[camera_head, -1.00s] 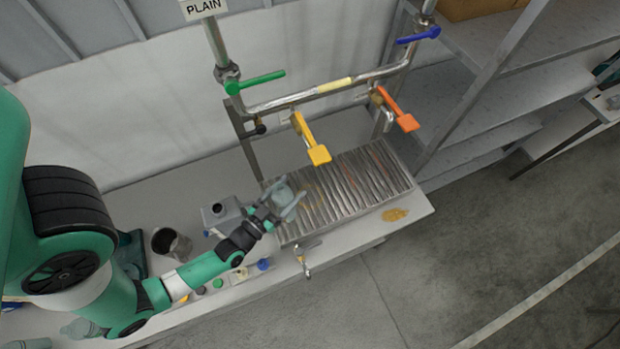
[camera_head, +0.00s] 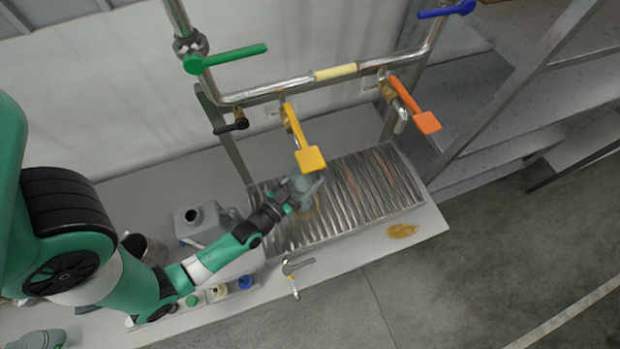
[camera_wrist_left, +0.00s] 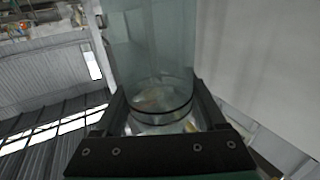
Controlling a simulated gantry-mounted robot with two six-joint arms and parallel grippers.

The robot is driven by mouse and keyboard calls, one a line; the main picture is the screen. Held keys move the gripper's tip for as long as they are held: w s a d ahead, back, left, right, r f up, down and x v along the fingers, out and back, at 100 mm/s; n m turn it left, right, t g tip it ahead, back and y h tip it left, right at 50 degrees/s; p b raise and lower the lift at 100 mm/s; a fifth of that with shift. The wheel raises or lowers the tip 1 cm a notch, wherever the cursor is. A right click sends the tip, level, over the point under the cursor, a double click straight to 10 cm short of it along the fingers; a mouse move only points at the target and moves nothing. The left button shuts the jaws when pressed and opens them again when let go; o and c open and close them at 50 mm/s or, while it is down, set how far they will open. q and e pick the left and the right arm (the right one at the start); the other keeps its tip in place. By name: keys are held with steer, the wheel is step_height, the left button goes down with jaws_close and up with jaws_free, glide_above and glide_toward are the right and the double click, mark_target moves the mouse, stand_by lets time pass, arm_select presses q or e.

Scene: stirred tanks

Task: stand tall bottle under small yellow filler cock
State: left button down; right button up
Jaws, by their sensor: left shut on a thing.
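My left gripper (camera_head: 298,196) is shut on a clear, pale bluish bottle (camera_wrist_left: 155,45), which stands up between the fingers in the left wrist view. In the head view the bottle (camera_head: 306,184) is over the slatted drip tray (camera_head: 350,205), just below the end of the yellow cock's handle (camera_head: 308,155) in the picture. The handle partly covers it. I cannot tell whether the bottle's base touches the tray or whether its mouth lines up with the spout, which is hidden. My right gripper is not in view.
An orange-handled cock (camera_head: 415,107) hangs right of the yellow one on the steel pipe (camera_head: 290,92). Green (camera_head: 225,58) and blue (camera_head: 447,10) valve levers sit higher. A grey box (camera_head: 200,222) and small coloured caps (camera_head: 220,292) are on the bench. The tray's right part is clear.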

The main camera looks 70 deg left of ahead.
arm_select(q)
steer(key=f+b, duration=0.2)
steer(key=f, duration=0.1)
steer(key=shift+w+a+f, duration=0.1)
steer(key=shift+w+f, duration=0.1)
steer(key=shift+f, duration=0.1)
jaws_free()
glide_toward(297, 195)
steer(key=x, duration=0.5)
steer(key=shift+w+a+p, duration=0.25)
steer(key=shift+p, duration=0.1)
steer(key=shift+s+d, duration=0.15)
steer(key=shift+s, duration=0.1)
steer(key=shift+s+f, duration=0.25)
steer(key=shift+s, duration=0.45)
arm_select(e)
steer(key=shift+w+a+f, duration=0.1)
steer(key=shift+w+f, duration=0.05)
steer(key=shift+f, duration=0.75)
